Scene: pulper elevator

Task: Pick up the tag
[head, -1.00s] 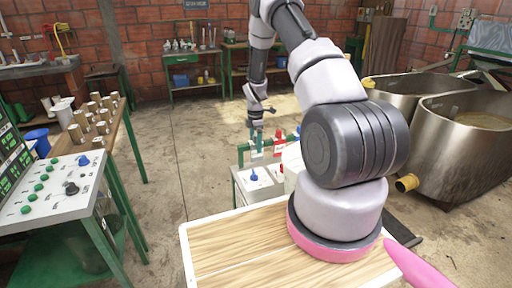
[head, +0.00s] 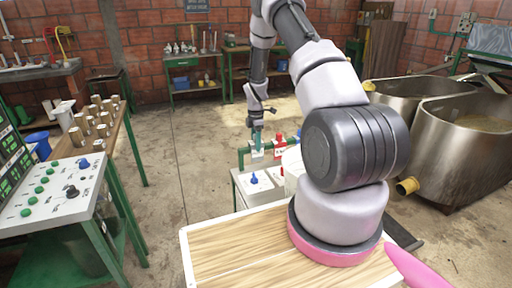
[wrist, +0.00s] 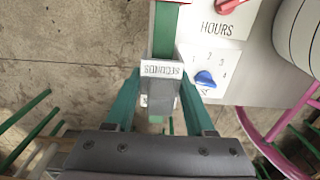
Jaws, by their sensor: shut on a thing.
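My gripper is shut on this tag. In the head view my gripper (head: 257,137) points down at a green rail (head: 243,158), and the tag is too small there to read. The green rail runs behind the tag in the wrist view.
Below the rail is a white panel with a blue knob (wrist: 205,78) and a red knob (wrist: 228,5) marked "HOURS". A bench with several cylinders (head: 100,118) stands left, metal tanks (head: 455,150) right. The middle floor is open.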

